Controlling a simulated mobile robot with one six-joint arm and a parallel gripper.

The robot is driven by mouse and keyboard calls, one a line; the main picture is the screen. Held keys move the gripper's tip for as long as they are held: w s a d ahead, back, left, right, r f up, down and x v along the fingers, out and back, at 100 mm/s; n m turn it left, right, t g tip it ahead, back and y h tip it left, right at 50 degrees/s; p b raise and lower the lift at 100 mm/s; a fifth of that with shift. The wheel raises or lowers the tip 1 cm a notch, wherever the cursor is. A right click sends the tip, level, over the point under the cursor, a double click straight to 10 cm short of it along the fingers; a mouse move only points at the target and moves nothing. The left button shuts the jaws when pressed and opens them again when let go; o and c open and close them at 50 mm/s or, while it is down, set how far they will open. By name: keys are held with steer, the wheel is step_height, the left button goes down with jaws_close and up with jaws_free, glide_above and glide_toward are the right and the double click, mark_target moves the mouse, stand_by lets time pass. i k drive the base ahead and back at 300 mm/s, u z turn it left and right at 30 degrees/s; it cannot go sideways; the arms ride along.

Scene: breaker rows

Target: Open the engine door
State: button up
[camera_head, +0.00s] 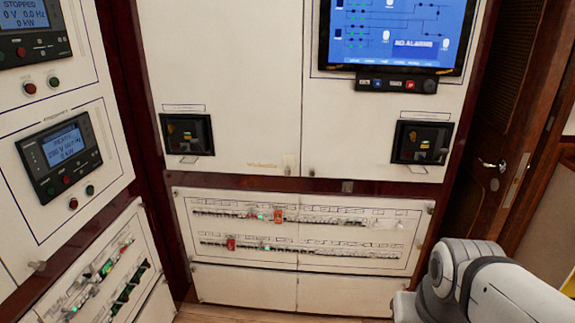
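A dark brown wooden door (492,120) with a louvred upper panel stands at the right of the head view, beyond the white cabinet. A metal lever handle (492,164) sits on it, with a small round fitting below. I cannot tell for sure whether this is the engine door, or whether it is fully shut. White and grey links of my arm show at the bottom right and hide the lower part of the door. My gripper is not in view.
A white cabinet (230,65) with breaker rows (300,228) and a lit screen (395,30) fills the middle. Another white panel with displays (62,147) stands at the left. A strip of wooden floor (225,312) shows at the bottom.

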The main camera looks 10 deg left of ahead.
mark_target(236, 66)
steer(key=u, duration=0.5)
steer(key=i, duration=1.4)
steer(key=z, duration=0.3)
